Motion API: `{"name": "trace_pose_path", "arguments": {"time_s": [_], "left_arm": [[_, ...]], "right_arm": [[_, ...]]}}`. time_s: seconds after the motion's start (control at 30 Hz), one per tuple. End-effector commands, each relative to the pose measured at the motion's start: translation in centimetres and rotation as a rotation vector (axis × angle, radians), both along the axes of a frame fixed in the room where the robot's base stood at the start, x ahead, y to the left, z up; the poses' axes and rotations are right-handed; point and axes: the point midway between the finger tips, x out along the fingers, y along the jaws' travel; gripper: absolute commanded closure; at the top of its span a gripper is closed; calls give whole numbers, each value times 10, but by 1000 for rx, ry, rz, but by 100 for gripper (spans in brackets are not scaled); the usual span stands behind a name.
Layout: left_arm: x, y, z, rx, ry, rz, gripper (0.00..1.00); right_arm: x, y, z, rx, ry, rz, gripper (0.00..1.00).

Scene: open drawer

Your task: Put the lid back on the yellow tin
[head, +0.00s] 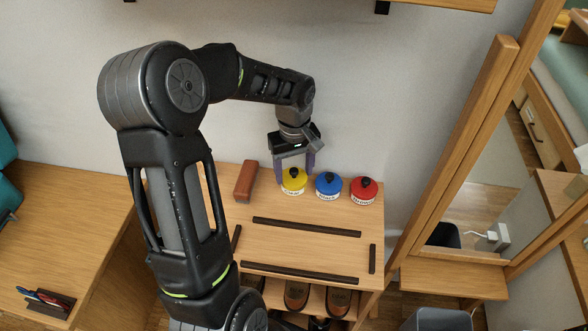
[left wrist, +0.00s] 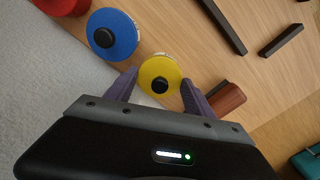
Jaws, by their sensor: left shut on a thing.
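The yellow tin (head: 293,191) stands upright at the back of the small wooden table, with a white label on its front. Its yellow lid (head: 291,176), with a black knob, is at the top of the tin and looks level; I cannot tell whether it is fully seated. My left gripper (head: 296,167) points down from behind and is shut on the yellow lid. In the left wrist view the lid (left wrist: 160,68) is between the two purple fingers (left wrist: 159,80) and hides most of the tin. My right gripper is not in view.
A blue-lidded tin (head: 328,185) and a red-lidded tin (head: 363,190) stand close to the right. A brown block (head: 245,181) lies to the left. Dark strips (head: 306,227) lie on the tabletop in front, with bare wood between them. The wall is close behind.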

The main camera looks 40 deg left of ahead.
Motion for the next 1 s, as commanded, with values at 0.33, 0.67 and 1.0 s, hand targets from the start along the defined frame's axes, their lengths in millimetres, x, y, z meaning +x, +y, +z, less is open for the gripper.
{"name": "trace_pose_path", "arguments": {"time_s": [0.33, 0.67, 1.0], "left_arm": [[0, 0, 0, 0, 0, 0, 76], [0, 0, -1, 0, 0, 1, 76], [0, 0, -1, 0, 0, 1, 13]], "right_arm": [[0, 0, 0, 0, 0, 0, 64], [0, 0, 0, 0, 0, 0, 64], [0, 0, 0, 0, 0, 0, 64]]}}
